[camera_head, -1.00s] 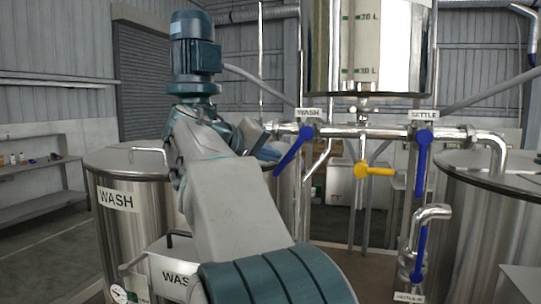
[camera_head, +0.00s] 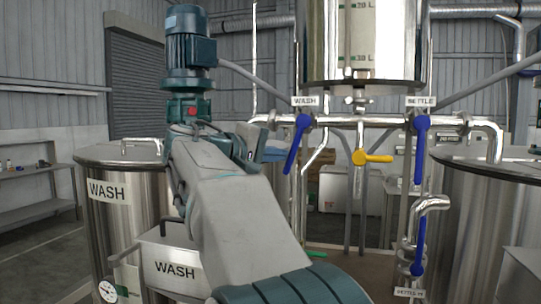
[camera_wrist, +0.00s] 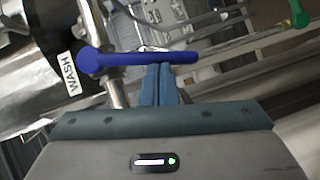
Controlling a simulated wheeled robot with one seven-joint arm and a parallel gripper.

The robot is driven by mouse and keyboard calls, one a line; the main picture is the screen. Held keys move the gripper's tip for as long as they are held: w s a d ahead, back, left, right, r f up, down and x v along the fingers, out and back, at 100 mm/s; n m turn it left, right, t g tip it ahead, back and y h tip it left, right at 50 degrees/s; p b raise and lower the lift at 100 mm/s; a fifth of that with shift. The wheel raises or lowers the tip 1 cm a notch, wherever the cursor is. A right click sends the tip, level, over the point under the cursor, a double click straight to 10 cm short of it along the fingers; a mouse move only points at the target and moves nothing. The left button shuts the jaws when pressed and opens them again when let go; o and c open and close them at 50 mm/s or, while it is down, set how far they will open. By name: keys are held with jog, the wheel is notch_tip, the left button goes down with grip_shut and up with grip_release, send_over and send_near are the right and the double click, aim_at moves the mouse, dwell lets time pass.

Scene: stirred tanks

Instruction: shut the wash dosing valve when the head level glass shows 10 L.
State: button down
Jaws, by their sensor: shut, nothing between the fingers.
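The wash dosing valve's blue handle (camera_head: 297,145) hangs from the pipe under the WASH label, steep, its lower end slightly left. In the wrist view the blue handle (camera_wrist: 137,59) lies across the picture at my fingertips. My gripper (camera_wrist: 161,72) is shut with nothing between its blue fingers; its tips are at or touching the handle, but I cannot tell contact. In the head view my gripper (camera_head: 272,153) is just left of the handle, partly hidden by my arm. The head level glass (camera_head: 361,30) is a pale strip with green marks; I cannot make out the liquid level.
A yellow handle (camera_head: 372,157) sits between the two valves. A steel WASH tank (camera_head: 128,205) stands left, another steel tank (camera_head: 480,220) right. A motor (camera_head: 188,50) rises behind my arm.

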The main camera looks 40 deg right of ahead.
jog(key=shift+s+d+f+n+h+b, duration=0.45)
jog(key=shift+s+f+n+b, duration=0.2)
jog(key=shift+b, duration=0.3)
jog(key=shift+s+d+b, duration=0.15)
jog(key=shift+s+b, duration=0.1)
jog(key=shift+b, duration=0.15)
jog(key=shift+s, duration=0.1)
